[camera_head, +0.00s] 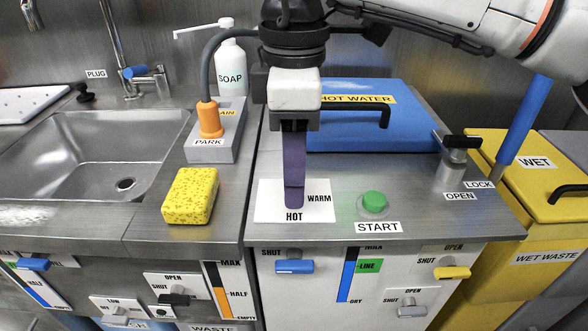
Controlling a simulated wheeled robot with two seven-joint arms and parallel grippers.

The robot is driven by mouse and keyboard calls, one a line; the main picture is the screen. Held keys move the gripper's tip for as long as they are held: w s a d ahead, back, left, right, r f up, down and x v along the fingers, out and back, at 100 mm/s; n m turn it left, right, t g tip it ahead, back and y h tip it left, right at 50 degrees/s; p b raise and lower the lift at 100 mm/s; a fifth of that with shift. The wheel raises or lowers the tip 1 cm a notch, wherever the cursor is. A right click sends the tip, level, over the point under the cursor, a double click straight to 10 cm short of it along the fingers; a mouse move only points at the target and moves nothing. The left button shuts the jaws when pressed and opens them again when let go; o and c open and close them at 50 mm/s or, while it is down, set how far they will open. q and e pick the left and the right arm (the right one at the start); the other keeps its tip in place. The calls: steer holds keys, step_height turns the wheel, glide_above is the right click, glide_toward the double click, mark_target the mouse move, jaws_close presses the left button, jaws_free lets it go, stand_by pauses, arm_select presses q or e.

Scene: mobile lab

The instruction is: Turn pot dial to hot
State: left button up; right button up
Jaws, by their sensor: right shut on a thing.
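The pot dial's white plate (265,213) lies flat on the steel top, with a HOT label at its front edge and a WARM label at its right. My right gripper (294,195) comes down from above, over the plate. Its purple fingers are closed at the dial, near the HOT label. The dial's knob is hidden by the fingers, so I cannot tell which label it points to. My left gripper does not show.
A green START button (373,203) sits right of the plate. The blue HOT WATER lid (350,128) is behind. A yellow sponge (190,195) and a PARK block (232,135) holding an orange plug are at the left. A lock lever (461,142) stands at the right.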

steer(key=shift+w+r, duration=0.1)
steer(key=shift+r, duration=0.05)
steer(key=o, duration=1.1)
steer(key=shift+c, duration=0.2)
steer(key=shift+r, duration=0.35)
arm_select(q)
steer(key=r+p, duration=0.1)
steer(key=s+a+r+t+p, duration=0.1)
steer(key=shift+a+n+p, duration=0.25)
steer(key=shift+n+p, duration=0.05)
steer(key=shift+p, duration=0.05)
arm_select(e)
step_height(320, 180, up, 10)
steer(key=shift+f, duration=0.25)
